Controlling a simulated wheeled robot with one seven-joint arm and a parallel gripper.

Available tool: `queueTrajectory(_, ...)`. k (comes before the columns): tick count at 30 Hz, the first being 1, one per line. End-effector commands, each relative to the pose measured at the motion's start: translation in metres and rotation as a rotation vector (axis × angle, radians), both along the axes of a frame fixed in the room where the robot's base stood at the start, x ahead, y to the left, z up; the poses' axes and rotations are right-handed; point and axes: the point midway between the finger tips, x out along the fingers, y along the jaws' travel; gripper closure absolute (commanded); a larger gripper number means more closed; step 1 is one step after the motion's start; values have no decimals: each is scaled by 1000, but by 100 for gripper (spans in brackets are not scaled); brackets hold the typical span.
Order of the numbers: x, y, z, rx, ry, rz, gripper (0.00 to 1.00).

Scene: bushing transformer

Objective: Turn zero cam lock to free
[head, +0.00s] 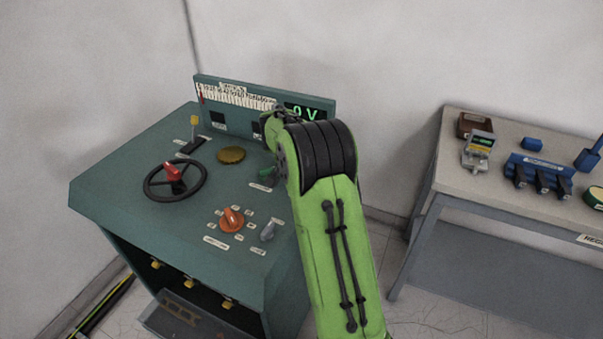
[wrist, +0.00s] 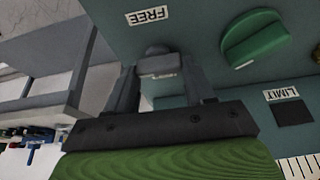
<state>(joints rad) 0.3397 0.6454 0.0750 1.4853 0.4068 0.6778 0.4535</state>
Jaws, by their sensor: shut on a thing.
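In the wrist view, a small dark grey knob (wrist: 157,64) stands on the teal panel near a label reading FREE (wrist: 148,16), which appears upside down. I take this knob to be the zero cam lock. My gripper (wrist: 165,88) is shut on it, with one dark finger on each side. A pale label beside the knob is partly hidden and I cannot read it. In the head view, my green arm hides the gripper and this knob.
A green knob (wrist: 256,38) and a LIMIT label (wrist: 281,94) are close to my gripper. The teal console (head: 110,185) also bears a black handwheel (head: 148,184), an orange knob (head: 231,218) and a grey knob (head: 268,231). A side table (head: 470,185) stands right.

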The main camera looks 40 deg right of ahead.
Motion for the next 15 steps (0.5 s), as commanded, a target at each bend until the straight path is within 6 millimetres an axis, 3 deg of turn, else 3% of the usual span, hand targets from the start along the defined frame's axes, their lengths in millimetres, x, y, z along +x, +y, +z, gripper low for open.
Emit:
queueTrajectory(11, 0, 0, 0, 0, -2, -6, 77)
queueTrajectory(12, 0, 0, 0, 0, -2, -6, 42)
queueTrajectory(15, 0, 0, 0, 0, -2, -5, 27)
